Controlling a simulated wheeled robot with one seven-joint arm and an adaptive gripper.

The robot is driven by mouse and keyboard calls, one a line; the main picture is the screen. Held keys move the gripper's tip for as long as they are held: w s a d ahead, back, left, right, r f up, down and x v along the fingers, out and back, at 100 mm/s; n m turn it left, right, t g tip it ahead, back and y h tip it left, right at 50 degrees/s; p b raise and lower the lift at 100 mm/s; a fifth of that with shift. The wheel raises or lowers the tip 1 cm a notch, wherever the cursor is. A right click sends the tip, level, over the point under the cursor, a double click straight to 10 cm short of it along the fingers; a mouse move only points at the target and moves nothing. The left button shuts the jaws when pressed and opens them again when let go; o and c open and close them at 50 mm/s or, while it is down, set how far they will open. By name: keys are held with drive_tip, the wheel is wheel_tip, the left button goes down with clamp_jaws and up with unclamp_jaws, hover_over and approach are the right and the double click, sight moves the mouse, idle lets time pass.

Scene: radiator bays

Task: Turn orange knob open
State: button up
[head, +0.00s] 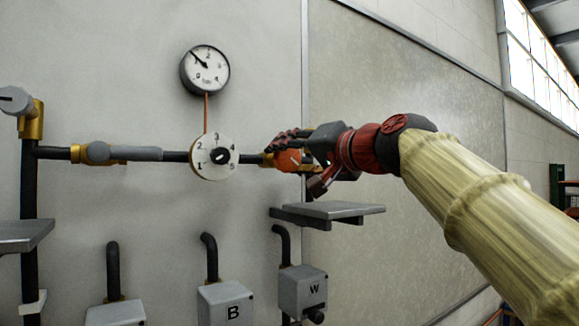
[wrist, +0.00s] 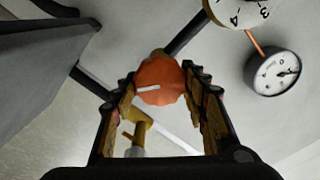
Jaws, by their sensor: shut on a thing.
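The orange knob (head: 288,160) sits at the right end of the dark horizontal pipe, just right of the numbered dial. In the wrist view the orange knob (wrist: 160,82) shows a pale line on its face, lying nearly along the picture's width. My gripper (head: 290,147) reaches in from the right and is at the knob. In the wrist view my gripper (wrist: 158,85) has one finger on each side of the knob, shut on it. In the head view the fingers cover part of the knob.
A white numbered dial (head: 215,157) is left of the knob, with a pressure gauge (head: 205,70) above. A grey shelf (head: 335,210) juts out just below my gripper. A grey lever (head: 135,153) is farther left.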

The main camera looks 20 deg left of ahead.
drive_tip(key=n+b, duration=0.1)
drive_tip(key=n, duration=0.3)
drive_tip(key=n+b, duration=0.1)
drive_tip(key=n, duration=0.1)
drive_tip(key=shift+a+f+b, duration=0.15)
drive_tip(key=shift+f+b, duration=0.1)
drive_tip(key=shift+b, duration=0.05)
drive_tip(key=n+b, duration=0.2)
drive_tip(key=n, duration=0.4)
drive_tip(key=shift+a+n, duration=0.1)
drive_tip(key=shift+n, duration=0.3)
drive_tip(key=n+b, duration=0.1)
drive_tip(key=n, duration=0.5)
drive_tip(key=shift+s+f, duration=0.1)
drive_tip(key=n+b, duration=0.1)
drive_tip(key=n, duration=0.5)
drive_tip(key=o, duration=1)
drive_tip(key=shift+o, duration=0.9)
drive_tip(key=shift+s, duration=0.15)
